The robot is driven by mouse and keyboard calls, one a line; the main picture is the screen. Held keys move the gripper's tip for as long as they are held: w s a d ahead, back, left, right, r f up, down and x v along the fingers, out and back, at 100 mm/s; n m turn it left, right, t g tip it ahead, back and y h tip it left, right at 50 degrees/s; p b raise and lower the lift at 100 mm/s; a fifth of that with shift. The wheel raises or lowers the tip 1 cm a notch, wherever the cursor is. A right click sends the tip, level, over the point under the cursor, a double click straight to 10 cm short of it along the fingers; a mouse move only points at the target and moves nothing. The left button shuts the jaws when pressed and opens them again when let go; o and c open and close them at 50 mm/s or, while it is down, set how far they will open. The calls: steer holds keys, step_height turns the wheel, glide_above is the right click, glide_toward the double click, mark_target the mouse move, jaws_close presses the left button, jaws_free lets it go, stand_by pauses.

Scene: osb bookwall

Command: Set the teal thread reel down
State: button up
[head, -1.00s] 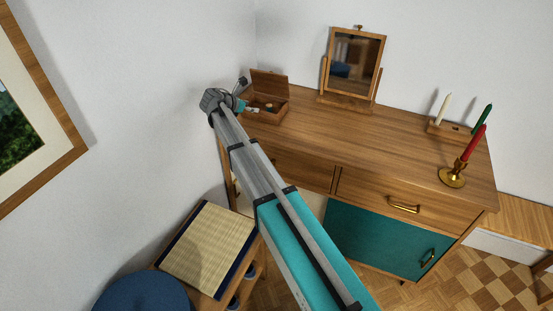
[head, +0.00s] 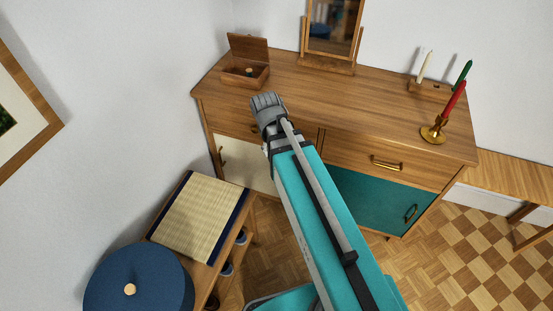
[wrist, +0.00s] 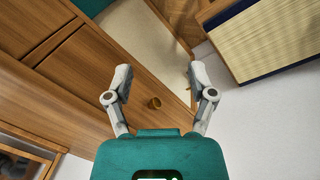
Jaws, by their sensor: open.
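I cannot make out the teal thread reel in either current view. My gripper (wrist: 160,78) is open in the wrist view, with its two grey fingers wide apart and nothing held between them. Past the fingers are the wooden drawer fronts and a small brass piece (wrist: 154,103), apparently a drawer pull. In the head view my arm's grey end is in front of the dresser (head: 345,103), and the fingers are hidden there. The open wooden box (head: 244,77) stands at the left back of the dresser top; its contents are too small to tell.
A mirror on a stand (head: 333,30), a candle holder block (head: 430,88) and a brass candlestick with a red candle (head: 434,134) stand on the dresser. A tatami-topped bench (head: 200,218) and a blue round cushion (head: 140,280) are at the lower left. The middle dresser top is clear.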

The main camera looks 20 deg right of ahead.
steer(key=s+m, duration=0.1)
steer(key=s+m+y, duration=0.1)
steer(key=s, duration=0.1)
steer(key=s+m, duration=0.1)
steer(key=s, duration=0.1)
steer(key=shift+a+f+y, duration=0.1)
steer(key=shift+a+y, duration=0.2)
steer(key=shift+a, duration=0.05)
steer(key=shift+c, duration=0.2)
stand_by(0.6)
